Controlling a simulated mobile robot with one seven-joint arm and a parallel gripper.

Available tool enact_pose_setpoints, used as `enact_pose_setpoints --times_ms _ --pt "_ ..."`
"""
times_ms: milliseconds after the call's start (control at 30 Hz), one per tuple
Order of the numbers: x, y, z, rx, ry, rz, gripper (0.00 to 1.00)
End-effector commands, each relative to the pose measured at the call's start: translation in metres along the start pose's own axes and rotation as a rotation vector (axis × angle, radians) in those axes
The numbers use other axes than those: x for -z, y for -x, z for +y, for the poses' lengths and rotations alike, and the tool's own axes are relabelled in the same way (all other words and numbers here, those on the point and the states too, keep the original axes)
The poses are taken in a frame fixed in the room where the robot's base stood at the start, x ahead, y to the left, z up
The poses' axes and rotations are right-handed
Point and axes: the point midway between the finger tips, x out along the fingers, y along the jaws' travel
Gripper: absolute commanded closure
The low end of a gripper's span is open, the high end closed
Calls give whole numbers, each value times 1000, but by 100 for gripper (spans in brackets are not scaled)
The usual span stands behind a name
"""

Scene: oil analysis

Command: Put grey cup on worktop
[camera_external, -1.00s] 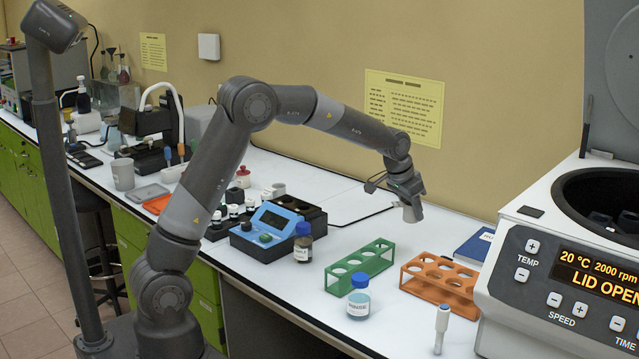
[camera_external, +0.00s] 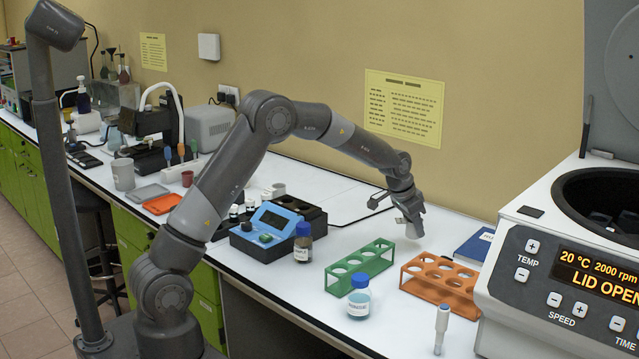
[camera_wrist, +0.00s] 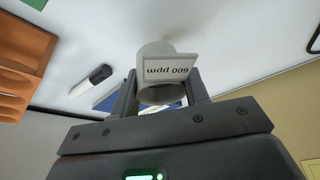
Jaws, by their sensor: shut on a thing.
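The grey cup (camera_wrist: 156,50) is between my gripper's fingers in the wrist view. It bears a white label reading "600 ppm", upside down in that view. In the external view the cup (camera_external: 414,230) hangs at the end of my arm, low over the white worktop (camera_external: 345,212) behind the racks. My gripper (camera_external: 410,212) is shut on the cup; it also shows in the wrist view (camera_wrist: 158,98). I cannot tell whether the cup's base touches the worktop.
The orange rack (camera_external: 440,284) and green rack (camera_external: 358,268) stand in front of the cup. A blue book (camera_external: 474,246) lies to its right, near the large centrifuge (camera_external: 560,270). A blue-capped bottle (camera_external: 359,297) stands near the front edge.

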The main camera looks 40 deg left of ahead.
Motion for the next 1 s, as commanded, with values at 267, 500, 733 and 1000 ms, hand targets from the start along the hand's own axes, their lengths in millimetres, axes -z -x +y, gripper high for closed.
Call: enact_pose_setpoints --times_ms 267,500,733,1000 --pt "-11 -28 -1 -1 0 -2 81" --pt "-15 -38 0 0 1 1 81" --pt "-16 -41 0 0 1 1 58" --pt "-16 -41 0 0 1 0 37"
